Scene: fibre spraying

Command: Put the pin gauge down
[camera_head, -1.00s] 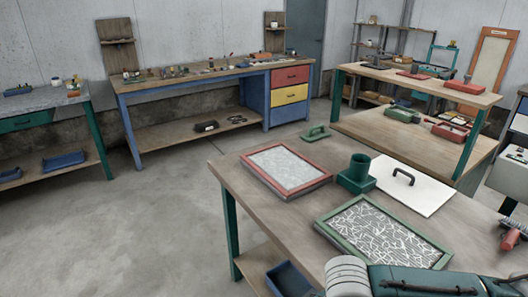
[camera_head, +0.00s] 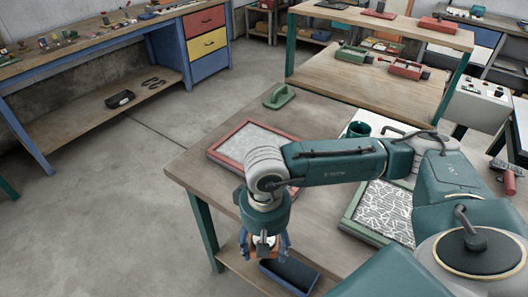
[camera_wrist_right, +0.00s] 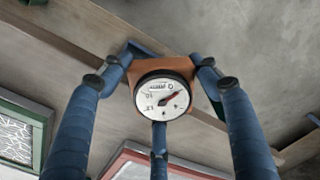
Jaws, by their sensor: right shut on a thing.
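My right gripper (camera_head: 263,245) points down just off the front left edge of the near workbench (camera_head: 205,165). Its blue fingers also show in the right wrist view (camera_wrist_right: 158,85), closed around the pin gauge (camera_wrist_right: 163,95). The gauge has an orange body and a round white dial with a black rim and a red needle. In the head view only a bit of its orange body shows between the fingers. My left gripper is not in view.
A dark blue bin (camera_head: 290,275) is below, near the gripper. The bench's left corner is bare.

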